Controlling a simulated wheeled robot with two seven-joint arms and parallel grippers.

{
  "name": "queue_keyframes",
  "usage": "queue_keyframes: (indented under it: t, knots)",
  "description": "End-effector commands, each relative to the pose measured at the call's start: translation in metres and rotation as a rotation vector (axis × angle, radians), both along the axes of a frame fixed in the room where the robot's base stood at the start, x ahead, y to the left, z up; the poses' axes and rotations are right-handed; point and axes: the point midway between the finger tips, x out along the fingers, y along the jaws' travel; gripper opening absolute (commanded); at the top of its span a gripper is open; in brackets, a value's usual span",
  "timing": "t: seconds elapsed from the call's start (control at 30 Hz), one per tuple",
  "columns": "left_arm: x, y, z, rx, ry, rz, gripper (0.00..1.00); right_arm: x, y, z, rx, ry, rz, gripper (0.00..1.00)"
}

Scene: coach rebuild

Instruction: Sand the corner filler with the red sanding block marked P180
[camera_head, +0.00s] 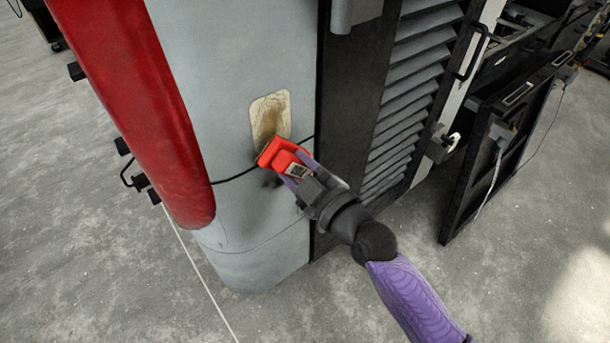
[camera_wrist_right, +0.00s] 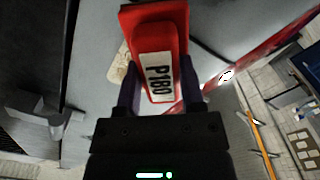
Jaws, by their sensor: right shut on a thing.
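The red sanding block (camera_head: 279,152) is in my right gripper (camera_head: 298,171), at the lower edge of the corner filler (camera_head: 270,112). The filler is a tan patch with a brownish middle on the grey rounded corner of the coach. In the right wrist view the block (camera_wrist_right: 150,35) shows a white label reading P180, and my right gripper (camera_wrist_right: 160,85) is shut on it from both sides. A bit of the filler (camera_wrist_right: 121,66) shows left of the block there. I cannot tell whether the block touches the surface. My left gripper is not in view.
The coach has a red panel (camera_head: 140,105) on the left and a black louvred panel (camera_head: 410,90) right of the corner. An open black hatch door (camera_head: 505,145) stands at the right. A thin dark cable crosses below the filler.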

Motion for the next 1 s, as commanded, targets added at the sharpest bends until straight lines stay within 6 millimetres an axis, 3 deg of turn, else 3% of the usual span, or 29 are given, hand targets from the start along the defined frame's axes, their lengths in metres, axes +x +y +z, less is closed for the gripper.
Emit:
queue_keyframes:
  t: [1.0]
  knots:
    - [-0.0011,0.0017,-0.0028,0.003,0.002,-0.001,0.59,0.0092,0.0066,0.0,0.002,-0.001,0.0,0.03]
